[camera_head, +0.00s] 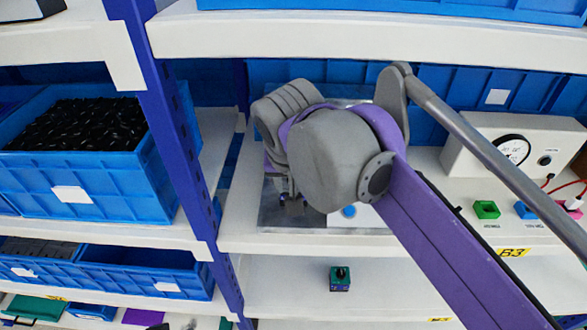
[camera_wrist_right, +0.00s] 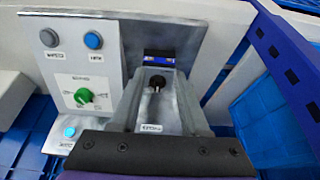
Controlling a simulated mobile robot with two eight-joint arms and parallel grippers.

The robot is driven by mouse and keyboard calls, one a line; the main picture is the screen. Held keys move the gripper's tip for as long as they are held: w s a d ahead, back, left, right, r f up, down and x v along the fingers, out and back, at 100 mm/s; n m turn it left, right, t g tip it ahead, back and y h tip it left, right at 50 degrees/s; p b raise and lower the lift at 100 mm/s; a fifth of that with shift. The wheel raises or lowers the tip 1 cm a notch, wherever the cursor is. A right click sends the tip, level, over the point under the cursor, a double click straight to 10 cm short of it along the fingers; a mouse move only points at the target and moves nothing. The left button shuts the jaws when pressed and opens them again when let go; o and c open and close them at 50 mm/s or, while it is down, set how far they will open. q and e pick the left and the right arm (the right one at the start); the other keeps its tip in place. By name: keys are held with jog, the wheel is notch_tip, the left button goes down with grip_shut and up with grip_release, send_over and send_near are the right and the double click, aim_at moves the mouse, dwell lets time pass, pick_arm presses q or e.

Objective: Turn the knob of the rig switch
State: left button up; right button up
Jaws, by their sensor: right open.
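My right gripper (camera_head: 291,206) is in front of a grey metal panel on the middle shelf, and my purple arm hides much of that panel in the head view. In the right wrist view the gripper (camera_wrist_right: 157,78) is open, and a small black knob (camera_wrist_right: 157,82) shows between its fingers. I cannot tell whether the fingers touch it. A green knob (camera_wrist_right: 83,96) sits on a white plate to the left of the fingers. The labels are too small to read, so I cannot tell which knob is the rig switch. My left gripper is not in view.
A white meter box (camera_head: 470,150) stands to the right on the shelf. A blue post (camera_head: 180,160) and a blue bin (camera_head: 60,195) are at left.

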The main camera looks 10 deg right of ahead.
jog(key=s+a, duration=0.1)
jog(key=s, duration=0.5)
jog(key=shift+a, duration=0.35)
jog(key=shift+w, duration=0.1)
jog(key=s+d+f+n, duration=0.1)
jog(key=s+d+f, duration=0.1)
jog(key=f, duration=0.5)
jog(key=s+d+f+n, duration=0.1)
jog(key=s+d+f, duration=0.2)
jog(key=f, duration=0.5)
jog(key=s+d+f+n+t+y, duration=0.1)
jog(key=s+d+f, duration=0.1)
jog(key=f, duration=0.6)
jog(key=shift+s+d+f, duration=0.25)
jog(key=shift+s+d, duration=0.05)
jog(key=shift+d, duration=0.45)
